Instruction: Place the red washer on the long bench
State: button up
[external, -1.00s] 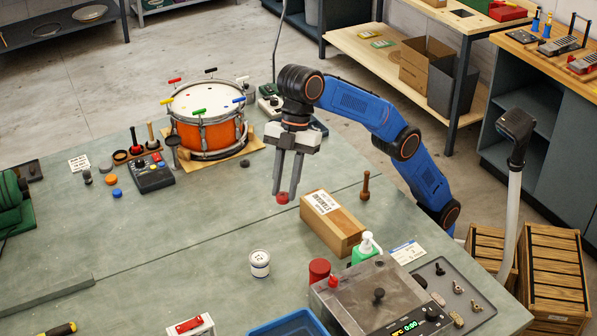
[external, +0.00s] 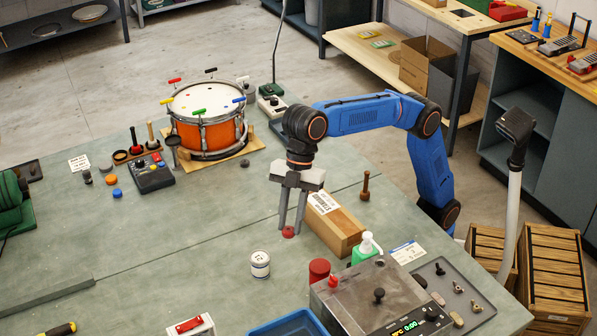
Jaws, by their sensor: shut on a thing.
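The red washer (external: 288,232) is small and round and sits between the fingertips of my gripper (external: 290,227). The gripper points down and is shut on it. The washer is over the long grey-green bench (external: 190,240), just in front of the bench's seam. Whether it touches the surface or hangs slightly above it, I cannot tell. A long cardboard-brown box (external: 335,225) is close to the right of my gripper.
A white labelled tin (external: 260,264) stands just in front of the washer, and a red cylinder (external: 319,271) is nearby. A green pump bottle (external: 365,248) and a metal machine (external: 372,295) are front right. The orange drum (external: 208,120) is behind.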

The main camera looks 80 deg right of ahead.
notch_tip(320, 180, down, 18)
jog(key=shift+r, duration=0.15)
dwell(0.5)
jog(key=o, duration=1.1)
jog(key=v, duration=1.1)
jog(key=shift+r, duration=0.1)
jog(key=shift+o, duration=0.7)
jog(key=shift+d+r, duration=0.15)
jog(key=shift+r, duration=0.25)
